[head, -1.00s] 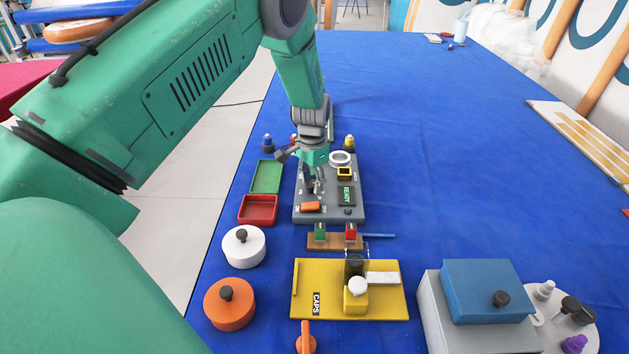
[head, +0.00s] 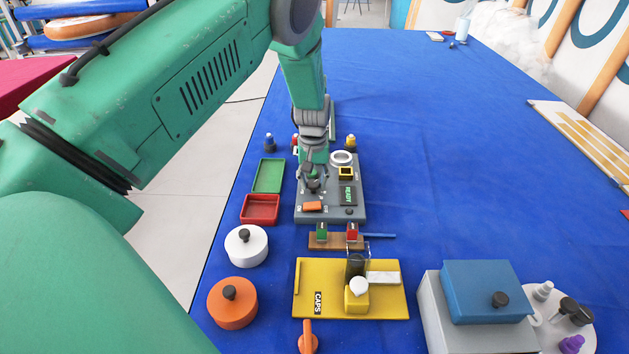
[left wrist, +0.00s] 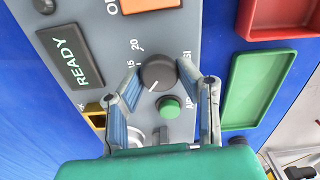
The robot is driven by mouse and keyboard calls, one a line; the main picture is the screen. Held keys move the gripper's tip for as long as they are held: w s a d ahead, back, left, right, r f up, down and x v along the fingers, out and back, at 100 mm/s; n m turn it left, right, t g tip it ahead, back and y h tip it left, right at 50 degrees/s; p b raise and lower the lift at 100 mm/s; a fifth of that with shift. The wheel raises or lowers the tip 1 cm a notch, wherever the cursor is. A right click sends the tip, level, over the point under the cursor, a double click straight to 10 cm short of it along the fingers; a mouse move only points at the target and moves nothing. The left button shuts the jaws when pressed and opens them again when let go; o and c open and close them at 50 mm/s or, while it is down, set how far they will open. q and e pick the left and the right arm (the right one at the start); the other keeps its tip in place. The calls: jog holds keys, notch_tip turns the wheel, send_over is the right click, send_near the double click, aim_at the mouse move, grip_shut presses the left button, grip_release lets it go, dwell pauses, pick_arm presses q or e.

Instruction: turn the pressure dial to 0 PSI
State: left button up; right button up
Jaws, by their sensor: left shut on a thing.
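The pressure dial (left wrist: 158,72) is a dark round knob with a white pointer line on the grey panel (left wrist: 205,20). In the left wrist view the line points down-left; "20", "15" and part of "PSI" show, and the other scale marks are hidden by the fingers. My left gripper (left wrist: 159,73) is shut on the dial, with one finger on each side. In the head view my left gripper (head: 312,182) is low over the left part of the panel and mostly covers the dial. My right gripper is not in view.
A green button (left wrist: 169,106) sits right beside the dial, between my fingers. An orange switch (head: 313,206) and a READY display (head: 348,195) are on the panel. Green (head: 268,175) and red (head: 260,208) trays lie to its left. Blue table (head: 450,150) is clear to the right.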

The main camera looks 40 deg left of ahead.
pick_arm(q)
jog(key=n, duration=0.5)
jog(key=shift+s+f, duration=0.1)
jog(key=shift+s, duration=0.1)
jog(key=shift+d+n, duration=0.1)
jog(key=shift+n, duration=1.3)
jog(key=shift+d, duration=0.1)
jog(key=o, duration=1.2)
jog(key=shift+c, duration=0.2)
jog(key=shift+w, duration=0.15)
jog(key=shift+r, duration=0.2)
